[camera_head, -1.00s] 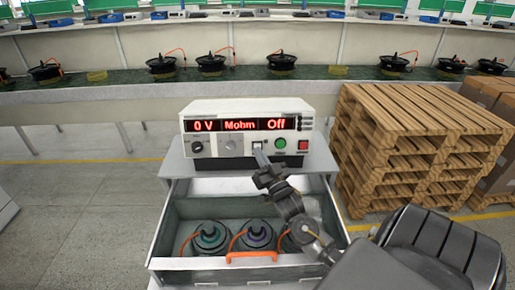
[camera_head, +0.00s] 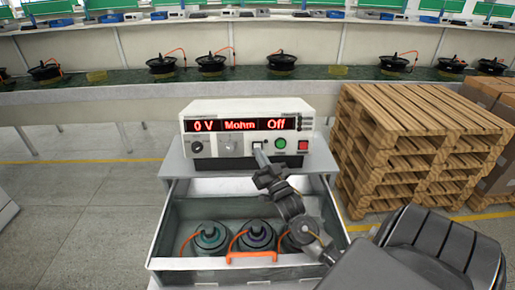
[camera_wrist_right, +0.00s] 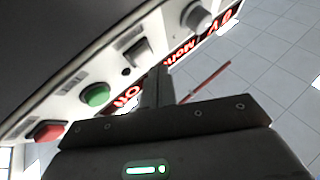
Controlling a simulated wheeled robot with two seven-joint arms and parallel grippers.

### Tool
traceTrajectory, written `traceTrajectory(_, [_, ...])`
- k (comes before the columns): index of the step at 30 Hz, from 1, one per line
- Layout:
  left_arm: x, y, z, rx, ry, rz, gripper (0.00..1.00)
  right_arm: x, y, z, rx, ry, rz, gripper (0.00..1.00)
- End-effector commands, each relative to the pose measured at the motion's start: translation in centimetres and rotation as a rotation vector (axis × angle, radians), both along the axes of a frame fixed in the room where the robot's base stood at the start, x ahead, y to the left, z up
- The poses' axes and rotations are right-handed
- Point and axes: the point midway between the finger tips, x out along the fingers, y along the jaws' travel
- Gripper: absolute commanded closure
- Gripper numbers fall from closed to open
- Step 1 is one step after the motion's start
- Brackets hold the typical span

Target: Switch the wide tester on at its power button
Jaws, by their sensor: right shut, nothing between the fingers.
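The wide tester (camera_head: 218,143) is a white box on top of a grey cabinet, with a red display reading "0 V", "Mohm" and "Off". A red button (camera_wrist_right: 48,131) is beyond the green one. My right gripper (camera_head: 260,154) is shut and empty, its tips in front of the panel at the rocker switch. In the wrist view the fingers (camera_wrist_right: 157,88) are close beside the switch; I cannot tell whether they touch. My left gripper is out of view.
Below the tester an open drawer (camera_head: 160,245) holds hub motors (camera_head: 209,236) with orange cables, under my right arm. Stacked wooden pallets (camera_head: 400,140) stand close on the right. A long conveyor (camera_head: 120,88) with more motors runs behind.

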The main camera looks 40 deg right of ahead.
Motion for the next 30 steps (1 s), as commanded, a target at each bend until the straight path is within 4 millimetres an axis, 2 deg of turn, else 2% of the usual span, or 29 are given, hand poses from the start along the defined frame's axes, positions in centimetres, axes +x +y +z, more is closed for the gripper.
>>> traceTrajectory(30, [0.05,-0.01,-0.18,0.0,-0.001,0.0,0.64,0.64,-0.52,-0.17,0.0,0.0,0.0,1.0])
